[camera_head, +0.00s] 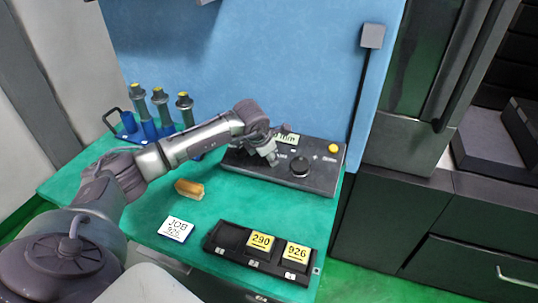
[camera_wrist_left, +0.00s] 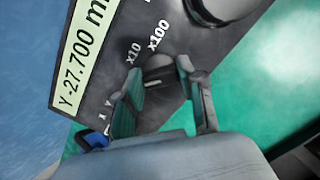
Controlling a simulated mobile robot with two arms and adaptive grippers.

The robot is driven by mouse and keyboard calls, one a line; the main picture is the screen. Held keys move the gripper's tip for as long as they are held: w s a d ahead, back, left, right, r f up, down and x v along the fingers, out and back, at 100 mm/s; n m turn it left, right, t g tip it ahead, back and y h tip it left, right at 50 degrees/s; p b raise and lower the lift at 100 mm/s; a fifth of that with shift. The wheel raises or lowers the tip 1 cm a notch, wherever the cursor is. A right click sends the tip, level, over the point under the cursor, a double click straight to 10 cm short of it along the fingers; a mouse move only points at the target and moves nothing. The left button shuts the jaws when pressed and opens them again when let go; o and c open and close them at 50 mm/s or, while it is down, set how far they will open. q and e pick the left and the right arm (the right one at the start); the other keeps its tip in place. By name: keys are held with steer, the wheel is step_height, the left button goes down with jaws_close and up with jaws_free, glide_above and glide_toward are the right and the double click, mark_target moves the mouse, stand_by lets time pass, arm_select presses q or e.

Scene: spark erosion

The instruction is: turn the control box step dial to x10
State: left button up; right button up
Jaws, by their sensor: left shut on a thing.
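The dark control box (camera_head: 322,178) stands at the back right of the green bench. My left gripper (camera_head: 272,158) reaches down onto the left part of its top. In the left wrist view, my left gripper's fingers (camera_wrist_left: 159,80) are shut on the small dark step dial (camera_wrist_left: 158,66), one on each side. A short pale mark shows on the dial. The printed labels x10 (camera_wrist_left: 133,52) and x100 (camera_wrist_left: 158,36) lie beside it; further marks toward the lower left are partly hidden by a finger. I cannot tell which label the mark points to.
The box also has a display (camera_wrist_left: 84,50) reading Y -27.700, a large round knob (camera_head: 300,166) and a yellow button (camera_head: 333,149). A job card (camera_head: 176,229), a tan block (camera_head: 189,189) and a dark tray (camera_head: 226,238) lie in front.

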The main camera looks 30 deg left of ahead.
arm_select(q)
steer(key=shift+f+m+b, duration=0.15)
steer(key=shift+m+b, duration=0.65)
steer(key=shift+b, duration=0.05)
steer(key=shift+m+b, duration=0.95)
steer(key=shift+m, duration=0.25)
steer(key=m+b, duration=0.1)
steer(key=m, duration=0.2)
steer(key=shift+h+b, duration=0.3)
steer(key=shift+b, duration=0.05)
steer(key=shift+m+g+b, duration=0.3)
steer(key=shift+m+b, duration=0.1)
steer(key=shift+m, duration=0.9)
steer(key=o, duration=1.1)
steer(key=shift+o, duration=0.2)
